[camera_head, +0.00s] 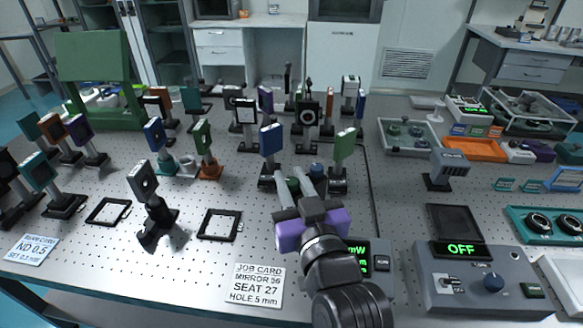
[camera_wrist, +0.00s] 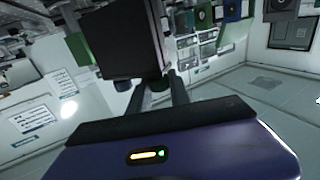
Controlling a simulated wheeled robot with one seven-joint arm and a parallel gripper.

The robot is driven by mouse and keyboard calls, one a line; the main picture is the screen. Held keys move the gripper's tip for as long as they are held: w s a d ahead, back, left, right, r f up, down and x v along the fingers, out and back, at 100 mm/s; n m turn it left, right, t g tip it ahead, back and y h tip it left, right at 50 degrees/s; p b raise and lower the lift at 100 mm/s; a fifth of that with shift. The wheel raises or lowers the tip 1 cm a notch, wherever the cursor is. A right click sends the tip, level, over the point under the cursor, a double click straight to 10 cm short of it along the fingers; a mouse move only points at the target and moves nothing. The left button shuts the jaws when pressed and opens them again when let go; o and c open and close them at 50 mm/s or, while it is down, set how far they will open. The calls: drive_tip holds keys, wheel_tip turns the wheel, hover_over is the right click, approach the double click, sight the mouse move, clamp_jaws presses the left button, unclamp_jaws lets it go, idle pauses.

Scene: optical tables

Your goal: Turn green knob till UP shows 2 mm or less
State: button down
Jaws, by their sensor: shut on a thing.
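The green knob (camera_head: 292,184) is a small dark green round part low on a mount at the middle right of the table in the head view. My gripper (camera_head: 297,187), with its purple body, reaches away from the camera with its two fingers at this knob and is shut on it. In the wrist view the fingers (camera_wrist: 166,84) run up behind a large dark block, which hides their tips and the knob. A blue knob (camera_head: 317,170) sits just right of the green one. A lit green display (camera_head: 356,258) shows "mW"; my arm covers its number. No UP reading is legible.
Mounted optics crowd around my gripper, with a blue plate (camera_head: 271,140) and a green plate (camera_head: 345,144) close by. A job card (camera_head: 256,285) lies at the front. A grey box (camera_head: 480,277) reading OFF stands right.

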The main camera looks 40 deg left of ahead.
drive_tip(key=shift+s+a+m+t+h+p, duration=0.1)
drive_tip(key=shift+s+m+t+h+p, duration=0.05)
drive_tip(key=shift+m+t+h+p, duration=0.95)
drive_tip(key=shift+f+m+t+h+b, duration=0.2)
drive_tip(key=shift+m+t+h+b, duration=0.7)
drive_tip(key=shift+t+h+b, duration=0.25)
drive_tip(key=m+t+h+b, duration=0.1)
drive_tip(key=h+b, duration=0.1)
drive_tip(key=m+h+b, duration=0.1)
drive_tip(key=b, duration=0.2)
drive_tip(key=shift+f+m+t+h, duration=0.2)
drive_tip(key=shift+m+t+h, duration=0.1)
drive_tip(key=shift+t+h, duration=0.05)
drive_tip(key=m+h+b, duration=0.1)
drive_tip(key=h+b, duration=0.1)
drive_tip(key=b, duration=0.1)
drive_tip(key=shift+m+t, duration=0.3)
drive_tip(key=shift+t, duration=0.1)
drive_tip(key=m+h+b, duration=0.1)
drive_tip(key=h, duration=0.1)
drive_tip(key=m+h+b, duration=0.1)
drive_tip(key=h+b, duration=0.1)
drive_tip(key=m+h+b, duration=0.1)
drive_tip(key=m+h, duration=0.1)
drive_tip(key=h, duration=0.1)
drive_tip(key=shift+r+b, duration=0.25)
drive_tip(key=shift+b, duration=0.15)
drive_tip(key=shift+m+h, duration=0.3)
